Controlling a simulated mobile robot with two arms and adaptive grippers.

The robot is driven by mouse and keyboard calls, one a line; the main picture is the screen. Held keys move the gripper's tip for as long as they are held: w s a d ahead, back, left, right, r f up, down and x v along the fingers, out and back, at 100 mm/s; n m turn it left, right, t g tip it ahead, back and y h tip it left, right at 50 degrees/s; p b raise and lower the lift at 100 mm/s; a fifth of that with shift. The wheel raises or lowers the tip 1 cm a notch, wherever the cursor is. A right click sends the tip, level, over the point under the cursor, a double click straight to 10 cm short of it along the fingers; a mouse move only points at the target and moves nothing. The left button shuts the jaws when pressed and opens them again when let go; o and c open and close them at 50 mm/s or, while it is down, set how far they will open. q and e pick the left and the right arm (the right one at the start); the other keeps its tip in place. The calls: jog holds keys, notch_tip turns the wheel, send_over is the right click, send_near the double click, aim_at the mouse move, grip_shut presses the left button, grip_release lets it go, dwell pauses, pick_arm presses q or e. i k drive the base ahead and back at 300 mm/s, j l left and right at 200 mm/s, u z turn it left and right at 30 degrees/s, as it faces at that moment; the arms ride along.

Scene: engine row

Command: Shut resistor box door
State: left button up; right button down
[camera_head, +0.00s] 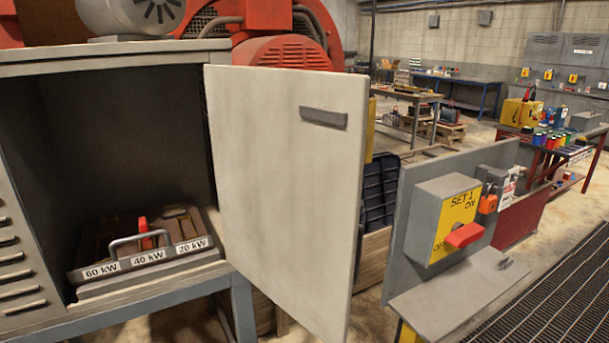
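The resistor box (118,56) is a grey cabinet at the left, standing on a blue-grey frame. Its door (280,180) is a pale panel standing wide open, hinged at the cabinet's right side and swung out toward me. A dark grey bar handle (323,117) is near the door's upper right corner. Inside the box, a low unit (140,257) has a metal handle, a red part and labels 60 kW, 40 kW and 20 kW. Neither of my grippers is in view.
Right of the door is a grey panel with a yellow switch box (450,220) and red lever, above a small grey shelf (455,293). A floor grating (560,300) lies at the lower right. Red machinery (285,50) is behind the box. Workbenches stand farther back.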

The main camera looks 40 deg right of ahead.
aim_at(289, 185)
jog(key=l+u, duration=0.1)
jog(key=l, duration=0.3)
jog(key=k+l+u, duration=0.1)
jog(key=l, duration=0.35)
jog(key=k+l+u, duration=0.15)
jog(key=l, duration=0.25)
jog(key=l+u, duration=0.1)
jog(key=l, duration=0.3)
jog(key=k+l+u, duration=0.1)
jog(key=l, duration=0.3)
jog(key=k+l+u, duration=0.1)
jog(key=l, duration=0.3)
jog(key=k, duration=0.05)
